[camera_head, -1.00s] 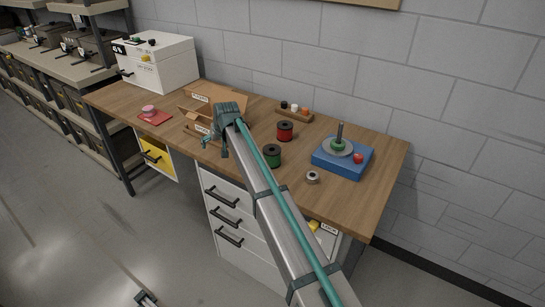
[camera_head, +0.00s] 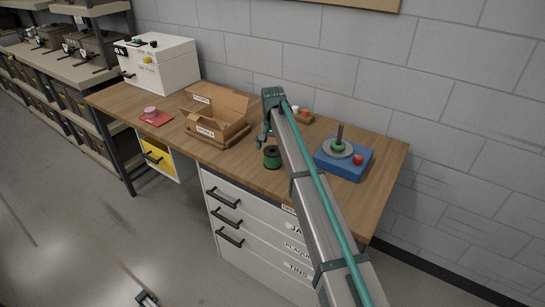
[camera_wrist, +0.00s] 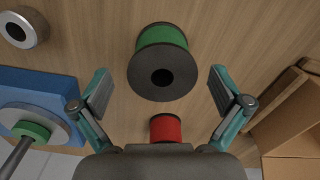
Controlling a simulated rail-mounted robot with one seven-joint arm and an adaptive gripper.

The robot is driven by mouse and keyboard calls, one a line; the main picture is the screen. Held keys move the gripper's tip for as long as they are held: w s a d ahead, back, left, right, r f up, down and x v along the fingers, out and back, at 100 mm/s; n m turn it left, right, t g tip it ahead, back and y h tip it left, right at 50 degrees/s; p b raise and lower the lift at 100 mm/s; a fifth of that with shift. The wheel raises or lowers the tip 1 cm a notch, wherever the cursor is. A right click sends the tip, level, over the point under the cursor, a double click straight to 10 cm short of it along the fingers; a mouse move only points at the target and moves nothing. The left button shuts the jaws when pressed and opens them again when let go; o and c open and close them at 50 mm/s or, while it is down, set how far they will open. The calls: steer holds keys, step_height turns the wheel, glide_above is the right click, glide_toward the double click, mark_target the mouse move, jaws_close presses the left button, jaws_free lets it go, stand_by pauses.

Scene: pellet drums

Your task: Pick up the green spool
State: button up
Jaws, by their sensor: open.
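The green spool (camera_head: 272,157) stands on the wooden desk near its front edge. It has dark flanges with green between them. In the wrist view the green spool (camera_wrist: 163,62) is seen from above at a slant, centred ahead of the fingers. My gripper (camera_wrist: 161,92) is open and empty, one finger to each side of the spool's line and apart from it. In the head view my gripper (camera_head: 266,139) hangs just above and behind the green spool. The red spool (camera_wrist: 165,128) shows nearer the wrist; my arm hides it in the head view.
A blue base with a grey disc (camera_head: 343,158) stands on the right. An open cardboard box (camera_head: 216,118) is on the left. A metal ring (camera_wrist: 22,29) lies on the desk (camera_head: 215,160). A wooden peg block (camera_head: 304,117) sits at the back.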

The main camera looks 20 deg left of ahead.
steer(key=shift+a+f+p, duration=0.1)
steer(key=shift+f+p, duration=1.15)
steer(key=shift+f, duration=1.4)
steer(key=c, duration=1.3)
